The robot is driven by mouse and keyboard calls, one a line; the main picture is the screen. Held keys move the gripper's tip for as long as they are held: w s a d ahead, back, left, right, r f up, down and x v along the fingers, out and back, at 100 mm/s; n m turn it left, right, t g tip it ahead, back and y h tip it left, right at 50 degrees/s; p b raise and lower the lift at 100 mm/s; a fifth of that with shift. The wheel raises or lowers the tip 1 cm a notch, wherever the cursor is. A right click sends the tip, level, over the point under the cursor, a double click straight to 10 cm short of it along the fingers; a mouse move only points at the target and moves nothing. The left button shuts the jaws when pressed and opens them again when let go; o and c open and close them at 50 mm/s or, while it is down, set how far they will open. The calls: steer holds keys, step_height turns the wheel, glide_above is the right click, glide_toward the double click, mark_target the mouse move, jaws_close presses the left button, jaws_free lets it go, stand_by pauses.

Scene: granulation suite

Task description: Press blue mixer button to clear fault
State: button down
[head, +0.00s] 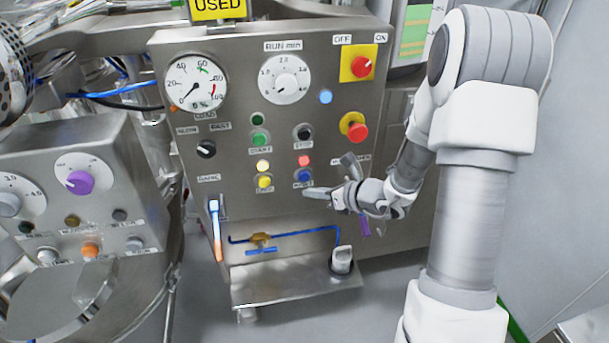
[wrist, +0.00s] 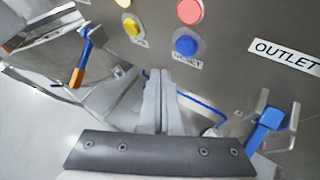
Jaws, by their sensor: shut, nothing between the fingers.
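The blue button (head: 303,175) sits low on the steel mixer panel (head: 235,185), just below a red lamp or button (head: 304,160). In the wrist view the blue button (wrist: 186,45) is large, with a label ending in "SET" under it. My gripper (head: 308,193) is shut and empty, its tips just below the blue button in the head view. In the wrist view my fingertips (wrist: 161,72) show below and left of the button. I cannot tell the exact gap to the panel, but no contact with the button shows.
A yellow button (head: 264,182) is left of the blue one. A round blue light (head: 326,97) is higher up. A red stop knob (head: 357,131) and a red switch (head: 361,66) are at right. A blue-handled valve (wrist: 268,120) and a steel ledge (head: 285,285) lie below.

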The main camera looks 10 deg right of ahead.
steer(key=shift+w, duration=1.4)
steer(key=shift+w, duration=0.1)
stand_by(0.9)
steer(key=shift+w, duration=0.35)
steer(key=shift+w, duration=0.4)
stand_by(0.6)
stand_by(0.3)
steer(key=shift+s+b, duration=0.55)
steer(key=shift+s, duration=0.3)
steer(key=s+b, duration=0.1)
steer(key=s, duration=0.4)
